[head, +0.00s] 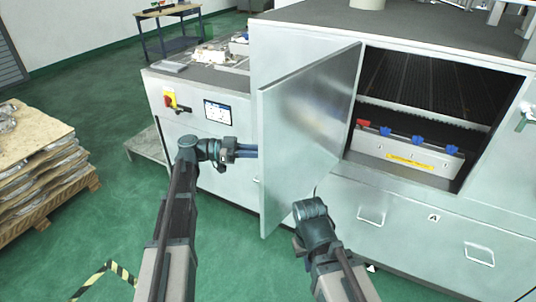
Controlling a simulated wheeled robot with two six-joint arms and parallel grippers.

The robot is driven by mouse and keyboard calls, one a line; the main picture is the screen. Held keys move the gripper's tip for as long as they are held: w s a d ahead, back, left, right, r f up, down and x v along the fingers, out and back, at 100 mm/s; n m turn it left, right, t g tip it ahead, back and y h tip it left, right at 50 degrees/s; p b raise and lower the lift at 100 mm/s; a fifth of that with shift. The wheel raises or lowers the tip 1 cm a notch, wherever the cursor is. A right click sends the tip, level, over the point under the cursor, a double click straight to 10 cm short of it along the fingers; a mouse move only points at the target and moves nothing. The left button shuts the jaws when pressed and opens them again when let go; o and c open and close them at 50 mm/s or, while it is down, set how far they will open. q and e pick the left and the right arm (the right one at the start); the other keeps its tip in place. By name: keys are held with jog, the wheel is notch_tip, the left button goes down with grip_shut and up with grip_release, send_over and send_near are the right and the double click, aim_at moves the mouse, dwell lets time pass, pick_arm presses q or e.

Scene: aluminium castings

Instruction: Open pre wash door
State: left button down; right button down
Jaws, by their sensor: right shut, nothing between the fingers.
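The pre wash door (312,130) is a flat silver panel. It stands swung out on the left side of a large grey machine, and the opening (462,178) beside it is exposed. My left gripper (247,151) is left of the door, its fingers pointing right, close to the door's outer face; I cannot tell whether it touches or how far the jaws are parted. My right gripper (304,252) is low, near the door's bottom edge and below the opening. It is shut and empty; its fingers are largely hidden by the wrist.
A white rack (404,160) with blue and red knobs sits inside the opening. Drawer handles (371,215) and a latch (524,117) are on the machine front. A control screen (217,112) is left of the door. A loaded pallet (48,215) stands at left; green floor between is clear.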

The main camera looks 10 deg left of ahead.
pick_arm(q)
jog(key=shift+w+a, duration=0.2)
dwell(0.3)
jog(key=c, duration=0.8)
grip_release()
jog(key=shift+c, duration=0.2)
jog(key=a, duration=1.3)
jog(key=shift+s+a, duration=0.3)
jog(key=shift+a, duration=0.05)
